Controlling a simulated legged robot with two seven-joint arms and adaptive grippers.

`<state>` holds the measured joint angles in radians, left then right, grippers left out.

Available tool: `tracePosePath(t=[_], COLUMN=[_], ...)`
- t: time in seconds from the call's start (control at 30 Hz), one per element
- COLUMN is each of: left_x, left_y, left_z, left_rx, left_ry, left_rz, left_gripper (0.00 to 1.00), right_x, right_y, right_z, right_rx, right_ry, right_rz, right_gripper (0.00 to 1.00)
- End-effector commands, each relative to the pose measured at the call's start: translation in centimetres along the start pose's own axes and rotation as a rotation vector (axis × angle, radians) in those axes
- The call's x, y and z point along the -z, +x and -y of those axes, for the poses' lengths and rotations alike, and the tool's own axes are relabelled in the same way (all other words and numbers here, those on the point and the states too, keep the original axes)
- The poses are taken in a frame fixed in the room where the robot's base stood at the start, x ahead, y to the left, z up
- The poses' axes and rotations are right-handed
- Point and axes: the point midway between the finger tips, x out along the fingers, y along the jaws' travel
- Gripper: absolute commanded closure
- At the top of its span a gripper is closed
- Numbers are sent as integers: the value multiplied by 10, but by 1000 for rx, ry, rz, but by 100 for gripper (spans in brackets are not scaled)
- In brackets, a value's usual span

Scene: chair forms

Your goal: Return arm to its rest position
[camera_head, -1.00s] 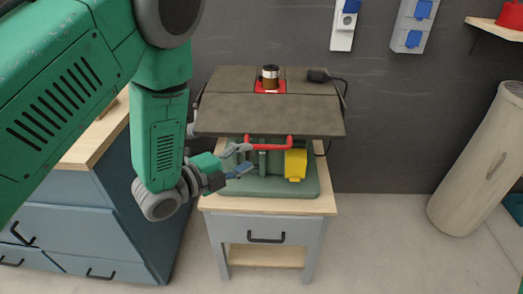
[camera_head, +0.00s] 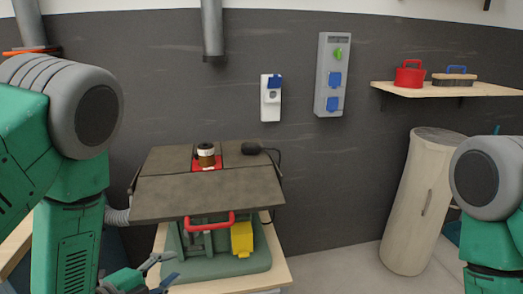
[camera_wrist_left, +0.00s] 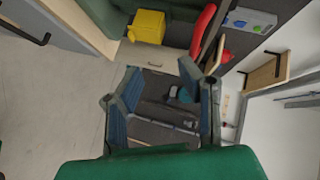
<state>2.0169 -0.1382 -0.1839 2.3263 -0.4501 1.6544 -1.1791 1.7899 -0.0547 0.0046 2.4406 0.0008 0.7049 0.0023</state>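My left arm comes in from the left in the head view. Its gripper (camera_head: 165,270) is low in the picture, in front of the left part of the machine's green base. Its two fingers are apart with nothing between them. The left wrist view shows the same open, empty gripper (camera_wrist_left: 160,68) with blue finger pads. My right arm shows at the right edge of the head view; its gripper is out of the picture.
A router table (camera_head: 205,190) with a red handle (camera_head: 209,222) and yellow box (camera_head: 242,239) stands on a wooden-topped stand close by my left gripper. A pale cylinder (camera_head: 415,200) stands right. A shelf (camera_head: 440,90) and sockets (camera_head: 331,75) are on the wall.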

Motion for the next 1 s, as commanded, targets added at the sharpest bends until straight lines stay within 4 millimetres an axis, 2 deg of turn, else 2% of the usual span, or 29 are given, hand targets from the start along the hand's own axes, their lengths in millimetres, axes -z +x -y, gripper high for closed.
tracePosePath(t=[0.13, 0.2, 0.3, 0.4, 0.5, 0.6, 0.7, 1.0], left_x=[-26, -34, -35, -28, -20, -14, -11, -12], left_y=[-27, -52, -95, -137, -168, -186, -191, -191], left_z=[-91, -136, -191, -230, -252, -263, -266, -266], left_rx=[-250, -356, -462, -520, -541, -546, -546, -545], left_ry=[-426, -655, -946, -1166, -1309, -1381, -1406, -1404], left_rz=[263, 437, 697, 937, 1122, 1227, 1264, 1262], left_gripper=[68, 68, 68, 68, 68, 68, 68, 68], right_x=[0, 0, 0, 0, 0, 0, 0, 0], right_y=[0, 0, 0, 0, 0, 0, 0, 0], right_z=[0, 0, 0, 0, 0, 0, 0, 0], right_rx=[0, 0, 0, 0, 0, 0, 0, 0], right_ry=[0, 0, 0, 0, 0, 0, 0, 0], right_rz=[1, 1, 1, 1, 1, 1, 1, 1], right_gripper=[100, 100, 100, 100, 100, 100, 100, 100])
